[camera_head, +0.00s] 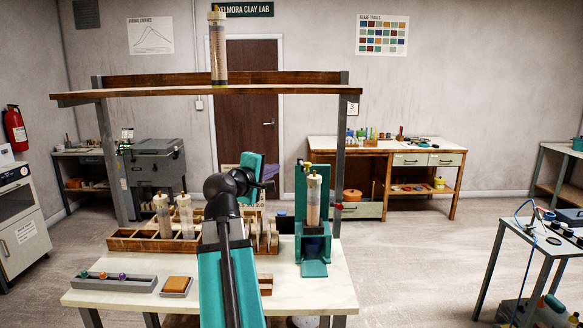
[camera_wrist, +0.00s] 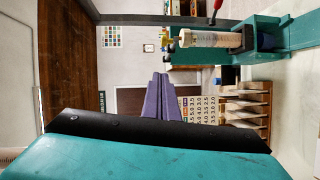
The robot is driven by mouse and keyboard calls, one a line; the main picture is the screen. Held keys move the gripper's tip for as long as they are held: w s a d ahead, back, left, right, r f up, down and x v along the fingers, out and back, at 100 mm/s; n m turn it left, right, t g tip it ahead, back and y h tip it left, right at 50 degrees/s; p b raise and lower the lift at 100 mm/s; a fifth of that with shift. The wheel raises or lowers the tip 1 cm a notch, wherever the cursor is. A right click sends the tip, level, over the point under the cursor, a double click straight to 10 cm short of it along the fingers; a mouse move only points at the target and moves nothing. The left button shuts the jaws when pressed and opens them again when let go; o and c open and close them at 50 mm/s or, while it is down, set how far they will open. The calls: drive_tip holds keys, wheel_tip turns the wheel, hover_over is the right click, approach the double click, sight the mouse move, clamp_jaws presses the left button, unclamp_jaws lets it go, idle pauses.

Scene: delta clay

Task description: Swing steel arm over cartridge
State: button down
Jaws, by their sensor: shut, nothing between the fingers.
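A clay cartridge (camera_head: 314,200) stands upright in a teal press stand (camera_head: 301,196) at the right of the bench. Its pale tube (camera_wrist: 212,39) lies sideways in the turned wrist view, with yellow and green fittings near its top. The rest of the steel arm cannot be made out clearly. My gripper's purple fingers (camera_wrist: 160,78) are shut and empty, apart from the cartridge and stand.
A wooden shelf (camera_head: 172,91) on grey posts spans above the bench, with another cartridge (camera_head: 217,48) on it. A divided wooden rack (camera_head: 150,243) holds cartridges left of my arm. A grey ball tray (camera_head: 113,282) and a small block tray (camera_head: 176,286) lie front left.

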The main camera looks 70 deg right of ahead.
drive_tip(key=s+d+f+p, duration=0.2)
drive_tip(key=s+d+p, duration=0.1)
drive_tip(key=d, duration=0.9)
drive_tip(key=shift+s+d+p, duration=0.2)
drive_tip(key=shift+d+p, duration=0.05)
drive_tip(key=shift+p, duration=0.65)
drive_tip(key=shift+s, duration=0.1)
drive_tip(key=s+d, duration=0.4)
drive_tip(key=s, duration=0.2)
drive_tip(key=shift+s, duration=0.35)
drive_tip(key=shift+a, duration=0.1)
